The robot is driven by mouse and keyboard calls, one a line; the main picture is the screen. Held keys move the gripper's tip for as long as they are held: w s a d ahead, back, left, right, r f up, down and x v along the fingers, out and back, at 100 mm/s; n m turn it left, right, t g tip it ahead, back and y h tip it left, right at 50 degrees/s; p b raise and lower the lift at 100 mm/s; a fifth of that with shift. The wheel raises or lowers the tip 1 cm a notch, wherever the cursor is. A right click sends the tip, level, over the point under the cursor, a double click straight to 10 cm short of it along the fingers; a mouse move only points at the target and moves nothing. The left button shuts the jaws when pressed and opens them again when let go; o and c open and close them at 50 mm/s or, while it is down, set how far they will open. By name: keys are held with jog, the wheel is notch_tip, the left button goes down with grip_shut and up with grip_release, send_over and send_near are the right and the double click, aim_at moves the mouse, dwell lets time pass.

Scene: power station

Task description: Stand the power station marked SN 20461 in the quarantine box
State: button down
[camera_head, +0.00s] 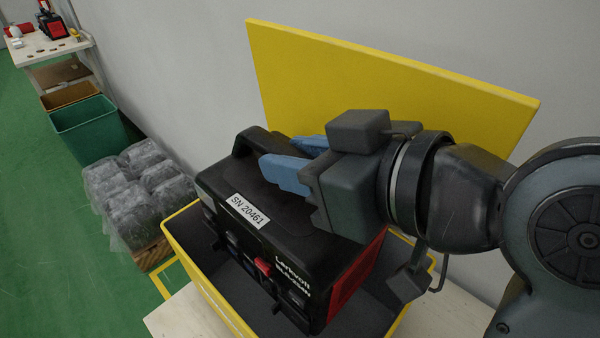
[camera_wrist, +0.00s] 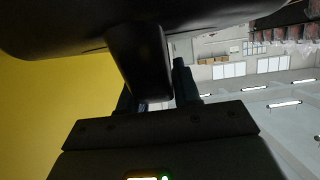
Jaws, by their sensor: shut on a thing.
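The power station (camera_head: 262,225) is a black case with red at one end and a white label reading SN 20461. My gripper (camera_head: 293,160) is shut on its top handle, with blue fingers on either side. The station hangs tilted over and partly within the yellow quarantine box (camera_head: 222,302), which has a dark lining and a raised yellow lid (camera_head: 385,85) behind. The station hides much of the box floor, so I cannot tell whether it touches the bottom. In the wrist view the black handle (camera_wrist: 140,60) runs between the fingers, with the yellow lid at the left.
The box stands on a pale wooden table (camera_head: 185,318). Plastic-wrapped goods on a pallet (camera_head: 135,195), a green bin (camera_head: 90,130) and a brown bin (camera_head: 68,95) stand to the left. A far bench (camera_head: 50,45) holds red and black items. Green floor at left is clear.

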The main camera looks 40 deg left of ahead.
jog(key=shift+f, duration=4.1)
jog(key=shift+f+b, duration=0.5)
jog(key=shift+f, duration=0.15)
jog(key=c, duration=0.8)
grip_release()
jog(key=shift+f, duration=0.2)
jog(key=shift+r+p, duration=0.4)
jog(key=shift+r, duration=0.1)
jog(key=shift+d+r, duration=0.25)
jog(key=shift+r, duration=0.05)
jog(key=v, duration=1.1)
jog(key=shift+s+d+b, duration=0.1)
jog(key=shift+d+b, duration=0.15)
jog(key=shift+b, duration=0.1)
